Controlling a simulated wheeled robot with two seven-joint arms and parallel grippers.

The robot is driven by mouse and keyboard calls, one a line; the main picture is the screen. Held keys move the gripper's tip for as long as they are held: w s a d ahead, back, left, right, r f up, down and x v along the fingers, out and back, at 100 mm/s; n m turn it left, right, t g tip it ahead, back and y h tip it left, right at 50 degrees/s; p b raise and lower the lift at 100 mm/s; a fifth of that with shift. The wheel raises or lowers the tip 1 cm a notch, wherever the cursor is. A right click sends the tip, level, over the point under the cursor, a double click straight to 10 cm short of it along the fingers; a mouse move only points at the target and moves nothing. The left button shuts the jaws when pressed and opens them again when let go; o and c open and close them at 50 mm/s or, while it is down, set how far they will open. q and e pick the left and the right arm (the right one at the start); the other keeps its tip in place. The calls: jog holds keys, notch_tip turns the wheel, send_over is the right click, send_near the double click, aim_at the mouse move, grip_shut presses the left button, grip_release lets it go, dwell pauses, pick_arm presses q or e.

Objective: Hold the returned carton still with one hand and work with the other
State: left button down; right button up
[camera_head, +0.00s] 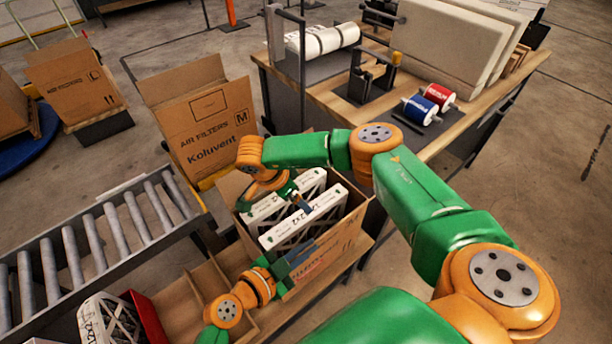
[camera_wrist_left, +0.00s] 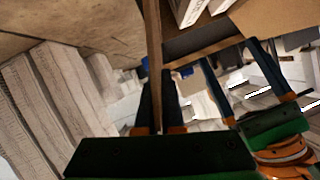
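The open returned carton (camera_head: 340,246) stands below my arms in the head view, with two white-framed filters (camera_head: 328,204) upright inside. My left gripper (camera_head: 296,262) is at the carton's near wall. In the left wrist view, its dark fingers (camera_wrist_left: 158,100) lie on both sides of a thin cardboard wall edge (camera_wrist_left: 153,45) and look closed on it. My right gripper (camera_head: 300,203) reaches down over the carton, at the top of the filters. In the left wrist view its fingers (camera_wrist_left: 228,52) stand apart, with nothing visibly held. Its exact contact with the filters is hidden.
A roller conveyor (camera_head: 95,245) is at left, beside a divided wooden tray (camera_head: 180,300) and a red bin (camera_head: 150,315) with a filter. A printed Koluvent carton (camera_head: 203,122) stands behind. The workbench (camera_head: 450,140) at right holds blue (camera_head: 420,109) and red rolls (camera_head: 440,96).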

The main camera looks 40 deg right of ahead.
dwell(0.3)
pick_arm(q)
jog(key=c, duration=1)
grip_release()
jog(key=shift+o, duration=0.2)
jog(key=v, duration=1.2)
